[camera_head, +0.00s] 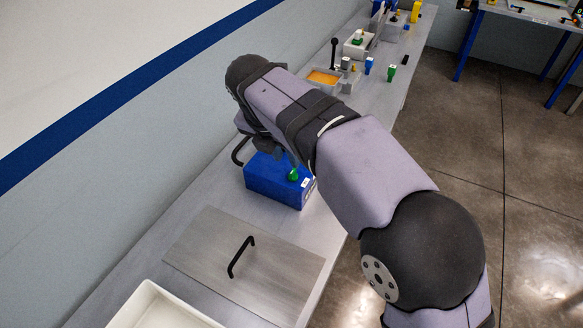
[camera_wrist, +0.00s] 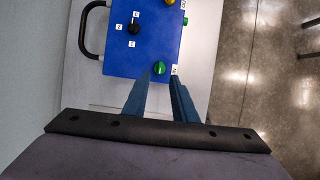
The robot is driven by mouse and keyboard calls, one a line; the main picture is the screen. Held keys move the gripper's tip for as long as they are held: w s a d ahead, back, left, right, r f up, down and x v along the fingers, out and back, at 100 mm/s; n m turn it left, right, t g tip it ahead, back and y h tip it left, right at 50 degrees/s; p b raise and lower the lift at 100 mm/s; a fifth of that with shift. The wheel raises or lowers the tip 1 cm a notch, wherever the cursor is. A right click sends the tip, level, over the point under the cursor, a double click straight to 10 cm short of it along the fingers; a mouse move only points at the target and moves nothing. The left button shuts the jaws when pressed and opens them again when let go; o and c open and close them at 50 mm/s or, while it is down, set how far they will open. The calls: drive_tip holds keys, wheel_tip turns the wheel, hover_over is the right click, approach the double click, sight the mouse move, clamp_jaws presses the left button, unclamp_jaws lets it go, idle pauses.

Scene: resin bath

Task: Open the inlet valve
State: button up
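A blue box (camera_head: 272,182) stands on the bench under my arm; its top face also shows in the wrist view (camera_wrist: 150,42). It carries a green knob (camera_wrist: 159,68) near its lower edge, a black knob (camera_wrist: 133,29) with small labels around it, and a yellow knob (camera_wrist: 170,2) cut by the upper edge. The green knob also shows in the head view (camera_head: 293,175). I cannot tell which one is the inlet valve. My gripper (camera_wrist: 161,82) is open and empty, its fingertips close to the green knob. I cannot tell if they touch it. My arm hides part of the box in the head view.
A black curved handle (camera_wrist: 91,28) sits left of the box. A metal plate with a black handle (camera_head: 240,257) and a white tray (camera_head: 150,308) lie nearer on the bench. An orange-filled tray (camera_head: 324,78) and small bottles stand farther back. A wall borders the left.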

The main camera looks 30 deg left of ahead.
sight(293, 171)
drive_tip(key=shift+x, duration=3.6)
drive_tip(key=shift+p, duration=0.3)
clamp_jaws()
